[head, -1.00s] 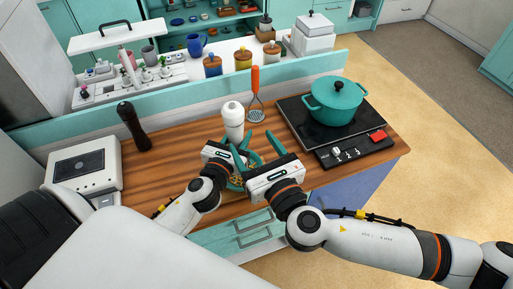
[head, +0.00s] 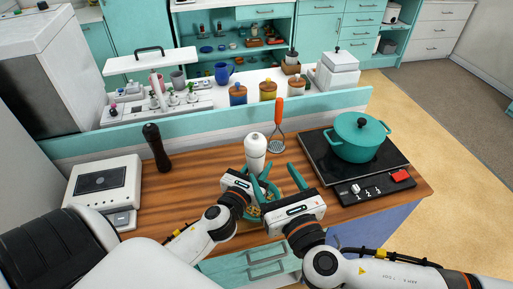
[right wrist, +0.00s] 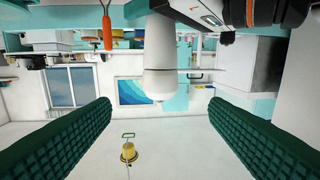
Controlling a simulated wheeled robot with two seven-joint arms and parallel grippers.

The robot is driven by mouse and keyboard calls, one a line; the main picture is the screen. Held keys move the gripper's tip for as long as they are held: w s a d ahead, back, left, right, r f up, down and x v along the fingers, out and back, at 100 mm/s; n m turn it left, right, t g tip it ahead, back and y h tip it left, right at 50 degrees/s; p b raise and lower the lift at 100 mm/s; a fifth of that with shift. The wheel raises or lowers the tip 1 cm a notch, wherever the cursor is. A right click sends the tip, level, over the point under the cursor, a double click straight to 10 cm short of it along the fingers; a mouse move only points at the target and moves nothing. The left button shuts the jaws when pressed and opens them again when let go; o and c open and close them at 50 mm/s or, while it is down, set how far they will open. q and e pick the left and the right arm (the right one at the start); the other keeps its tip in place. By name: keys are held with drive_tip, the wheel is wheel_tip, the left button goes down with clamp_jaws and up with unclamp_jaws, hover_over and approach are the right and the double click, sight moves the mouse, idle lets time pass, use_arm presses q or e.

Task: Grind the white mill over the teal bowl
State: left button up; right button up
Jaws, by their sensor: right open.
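The white mill (head: 256,146) stands upright above the teal bowl, its lower part hidden by gripper fingers. My left gripper (head: 255,184) is at the mill's lower body and looks shut on it. The teal bowl (head: 289,189) is mostly hidden behind both grippers; yellowish bits show in it. My right gripper (head: 279,180) is open just right of the mill. In the right wrist view, its two green fingers (right wrist: 160,130) are wide apart, with the mill (right wrist: 158,70) in the gap between them, touching neither. The view appears upside down.
A teal pot (head: 358,138) sits on the black hob (head: 330,165) at the right. A masher with an orange handle (head: 279,112) is behind the mill. A dark mill (head: 156,147) and a white appliance (head: 104,185) stand at the left. Wooden counter (head: 195,180) between is clear.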

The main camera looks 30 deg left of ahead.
sight(254, 151)
drive_tip(key=x, duration=1.1)
drive_tip(key=shift+w+a, duration=0.15)
drive_tip(key=shift+a, duration=0.1)
drive_tip(key=shift+c, duration=0.4)
drive_tip(key=c, duration=0.9)
drive_tip(key=shift+a+m+t+h, duration=0.1)
drive_tip(key=shift+m+t+h, duration=0.9)
drive_tip(key=shift+t, duration=0.2)
drive_tip(key=shift+m+t+h, duration=1.2)
drive_tip(key=shift+m+h, duration=0.1)
drive_tip(key=shift+h, duration=0.3)
